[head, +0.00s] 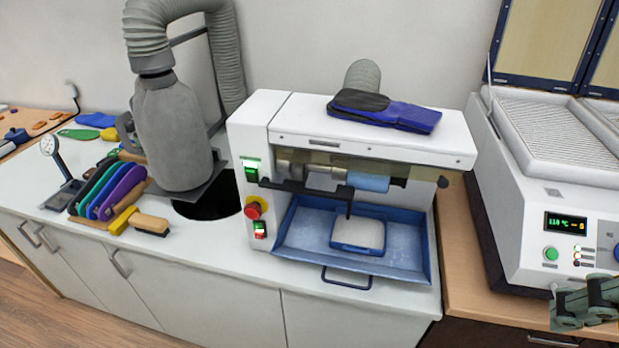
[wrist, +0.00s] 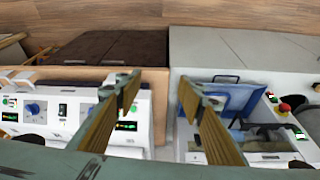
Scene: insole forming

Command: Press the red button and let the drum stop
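The grinding machine (head: 375,130) stands mid-counter in the head view. On its left front, a red mushroom button (head: 253,210) sits on a yellow base, above a small green-and-red switch (head: 260,229). The red button also shows at the right of the wrist view (wrist: 284,109). The drum with a light-blue sleeve (head: 367,182) is under the hood; stills do not show whether it turns. My gripper (wrist: 158,97) is open and empty, its fingers wide apart, well away from the button. In the head view only part of my arm shows at the lower right.
A blue tray (head: 290,240) holding a pale-topped block lies below the drum. A heating press (head: 530,190) with a lit display stands at right. Dust hose (head: 150,50), colored insoles (head: 100,190) and a brush (head: 150,222) are at left. The counter's front strip is bare.

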